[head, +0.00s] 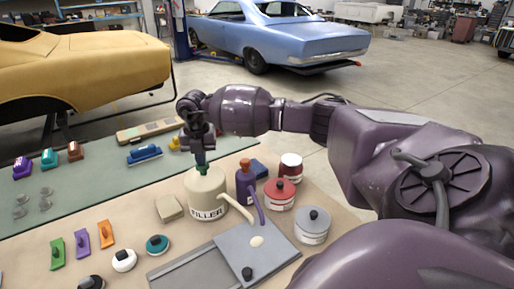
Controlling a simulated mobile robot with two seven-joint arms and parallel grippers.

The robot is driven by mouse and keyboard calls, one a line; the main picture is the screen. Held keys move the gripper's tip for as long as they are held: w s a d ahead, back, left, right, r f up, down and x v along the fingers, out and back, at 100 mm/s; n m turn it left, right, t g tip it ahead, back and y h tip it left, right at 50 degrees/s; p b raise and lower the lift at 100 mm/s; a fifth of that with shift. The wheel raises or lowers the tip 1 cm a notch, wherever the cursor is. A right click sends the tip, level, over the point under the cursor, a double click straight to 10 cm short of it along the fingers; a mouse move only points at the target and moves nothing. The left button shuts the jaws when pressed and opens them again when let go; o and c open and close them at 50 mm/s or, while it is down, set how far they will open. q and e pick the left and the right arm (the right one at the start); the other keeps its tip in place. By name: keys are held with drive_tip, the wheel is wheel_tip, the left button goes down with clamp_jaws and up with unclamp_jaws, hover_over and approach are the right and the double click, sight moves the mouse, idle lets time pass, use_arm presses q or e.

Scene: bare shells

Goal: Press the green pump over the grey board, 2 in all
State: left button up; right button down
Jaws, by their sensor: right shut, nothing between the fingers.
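The cream bottle labelled FILLER (206,197) stands upright on the table and carries the green pump head (201,171). Its cream spout reaches right toward the grey board (228,252). A cream blob (257,241) lies on the board below the spout's side. My right gripper (200,158) is shut and empty, pointing down directly over the green pump head; its fingertips look at or very close to it, and I cannot tell whether they touch. My left gripper is not in view.
A purple bottle (244,190) with a purple spout stands right of the FILLER bottle. A red tin (279,195) and a grey tin (312,226) stand farther right. A tan block (169,208) is left of it. Several coloured tools lie on the left.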

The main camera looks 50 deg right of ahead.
drive_tip(key=shift+f, duration=0.3)
drive_tip(key=shift+f+b, duration=0.35)
drive_tip(key=shift+f, duration=0.2)
drive_tip(key=shift+r, duration=0.1)
drive_tip(key=shift+r+p, duration=1.3)
drive_tip(key=shift+r, duration=0.7)
drive_tip(key=shift+f+b, duration=0.3)
drive_tip(key=shift+f, duration=0.15)
drive_tip(key=shift+f+b, duration=0.4)
drive_tip(key=shift+f, duration=0.35)
